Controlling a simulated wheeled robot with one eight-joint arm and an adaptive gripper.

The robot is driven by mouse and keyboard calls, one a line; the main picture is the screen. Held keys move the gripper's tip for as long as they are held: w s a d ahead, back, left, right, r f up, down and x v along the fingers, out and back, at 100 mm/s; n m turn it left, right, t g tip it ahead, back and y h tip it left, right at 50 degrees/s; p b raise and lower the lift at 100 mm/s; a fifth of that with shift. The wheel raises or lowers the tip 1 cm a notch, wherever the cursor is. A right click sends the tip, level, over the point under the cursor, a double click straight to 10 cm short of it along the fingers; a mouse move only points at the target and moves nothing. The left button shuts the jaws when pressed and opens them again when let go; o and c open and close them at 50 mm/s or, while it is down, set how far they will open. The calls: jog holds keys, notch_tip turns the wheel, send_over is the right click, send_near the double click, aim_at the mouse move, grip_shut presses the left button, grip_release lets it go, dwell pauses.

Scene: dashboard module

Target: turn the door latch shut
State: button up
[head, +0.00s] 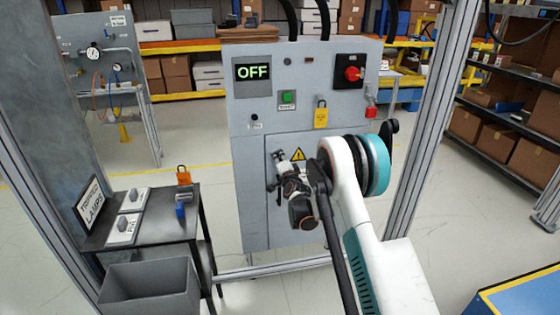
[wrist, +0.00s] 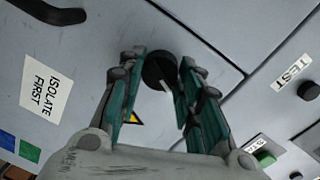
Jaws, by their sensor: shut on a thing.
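The door latch, a round black knob with a pale line across it, is on the grey panel face in the wrist view (wrist: 158,70). My gripper (wrist: 163,78) is shut on the latch, with one teal finger on each side of it. In the head view my gripper (head: 279,172) is at the left edge of the cabinet door (head: 312,228). There my gripper hides the latch. The door looks flush with the grey cabinet (head: 248,205).
The cabinet carries an OFF display (head: 253,72), a green button (head: 288,97), a red rotary switch (head: 352,73) and a yellow tag (head: 321,115). A black table (head: 150,232) with lamp boxes and a grey bin (head: 150,290) stand at left. Metal posts flank the cabinet.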

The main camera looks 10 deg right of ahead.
jog(key=n, duration=0.4)
jog(key=shift+a+h, duration=0.15)
jog(key=shift+h, duration=0.15)
jog(key=shift+n, duration=0.4)
jog(key=o, duration=1.1)
jog(key=shift+c, duration=0.2)
jog(key=s+r, duration=0.1)
jog(key=s, duration=1.1)
